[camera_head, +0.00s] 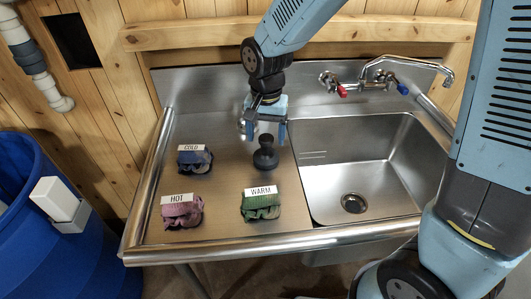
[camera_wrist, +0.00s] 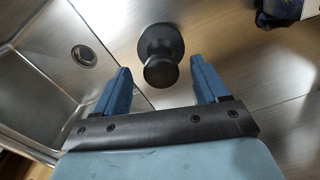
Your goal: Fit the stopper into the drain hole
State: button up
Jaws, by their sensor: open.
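The black stopper (camera_head: 265,154) stands on the steel drainboard (camera_head: 222,200), left of the sink basin. In the wrist view the stopper (camera_wrist: 160,54) lies just beyond my fingertips, near the middle of the gap, with its round knob toward me. My gripper (camera_head: 264,137) hangs over the drainboard, right above and behind the stopper.
Three folded cloths labelled COLD (camera_head: 195,160), HOT (camera_head: 182,211) and WARM (camera_head: 262,205) lie on the drainboard. The basin (camera_head: 345,165) is otherwise empty. A faucet (camera_head: 405,68) with red and blue handles stands behind it. A blue barrel (camera_head: 50,235) is at left.

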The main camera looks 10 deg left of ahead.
aim_at(266, 137)
jog(key=shift+w+f, duration=0.15)
jog(key=shift+f, duration=2)
jog(key=shift+c, duration=0.5)
jog(key=c, duration=1.1)
jog(key=shift+r, duration=0.5)
notch_tip(266, 137, up, 3)
jog(key=shift+f, duration=0.2)
jog(key=s+d+r, duration=0.6)
jog(key=s+r, duration=0.3)
jog(key=s, duration=0.3)
jog(key=shift+s+d+r, duration=0.2)
jog(key=shift+d+r, duration=0.05)
